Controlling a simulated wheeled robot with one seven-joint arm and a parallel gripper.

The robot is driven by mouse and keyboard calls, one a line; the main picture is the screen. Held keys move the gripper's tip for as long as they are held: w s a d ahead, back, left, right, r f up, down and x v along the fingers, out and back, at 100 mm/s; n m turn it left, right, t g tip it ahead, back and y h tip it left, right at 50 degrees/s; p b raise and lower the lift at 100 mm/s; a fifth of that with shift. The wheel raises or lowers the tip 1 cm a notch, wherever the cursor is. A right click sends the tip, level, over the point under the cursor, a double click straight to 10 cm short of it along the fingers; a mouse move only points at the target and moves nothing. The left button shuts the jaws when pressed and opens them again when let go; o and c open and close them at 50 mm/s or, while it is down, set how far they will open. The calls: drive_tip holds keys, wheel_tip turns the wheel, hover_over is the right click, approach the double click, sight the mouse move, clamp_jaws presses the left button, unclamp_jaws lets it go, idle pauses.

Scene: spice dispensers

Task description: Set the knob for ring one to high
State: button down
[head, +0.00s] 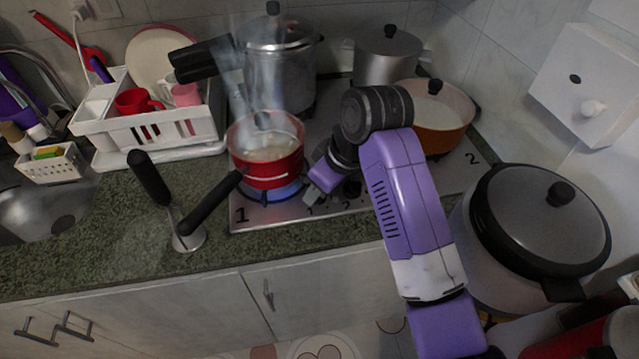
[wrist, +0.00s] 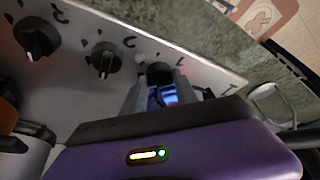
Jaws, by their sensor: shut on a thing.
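My gripper (head: 313,197) reaches down to the front strip of the metal cooktop (head: 268,214), beside the small printed 1. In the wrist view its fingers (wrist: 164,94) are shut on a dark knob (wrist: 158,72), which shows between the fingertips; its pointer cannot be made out. Two other black knobs, a middle one (wrist: 104,60) and a far one (wrist: 38,38), stand in the same row, apart from my gripper. A red pot (head: 266,172) stands on ring one, by the large 1, with a blue flame (head: 285,193) under it and steam above.
An orange pan (head: 440,117) and two metal pots stand farther back on the cooktop. A large pressure cooker (head: 540,215) is at the right. A black-handled tool (head: 188,238) stands on the green counter at left. A white dish rack (head: 150,130) is behind it.

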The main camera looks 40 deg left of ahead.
drive_tip(key=c, duration=0.9)
unclamp_jaws()
drive_tip(key=shift+c, duration=0.2)
drive_tip(key=v, duration=0.8)
